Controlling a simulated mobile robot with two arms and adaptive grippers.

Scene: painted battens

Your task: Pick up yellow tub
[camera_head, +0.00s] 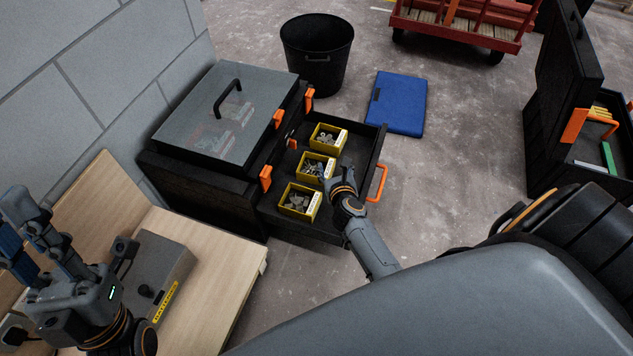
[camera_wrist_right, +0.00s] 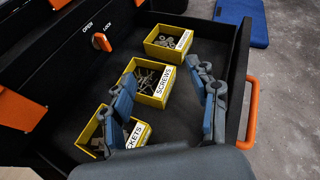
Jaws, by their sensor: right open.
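Three yellow tubs stand in a row in the open black drawer (camera_head: 363,158). The far tub (camera_head: 341,147) holds washer-like pieces. The middle tub (camera_head: 303,173) holds screws and is labelled SCREWS in the right wrist view (camera_wrist_right: 152,98). The near tub (camera_head: 288,209) holds brackets; its label is partly hidden by a finger in the wrist view (camera_wrist_right: 92,131). My right gripper (camera_head: 338,178) is open and empty over the drawer, by the middle tub. In the wrist view its fingers (camera_wrist_right: 168,95) are spread either side of that tub's near end, not closed on it. My left gripper (camera_head: 15,225) is open at far left.
The drawer belongs to a black toolbox (camera_head: 205,125) with orange latches; its orange handle (camera_head: 378,183) is at right. A wooden bench (camera_head: 225,262) with a grey box (camera_head: 155,265) is at lower left. A bucket (camera_head: 317,62), blue case (camera_head: 398,102) and open black case (camera_head: 545,140) stand on the floor.

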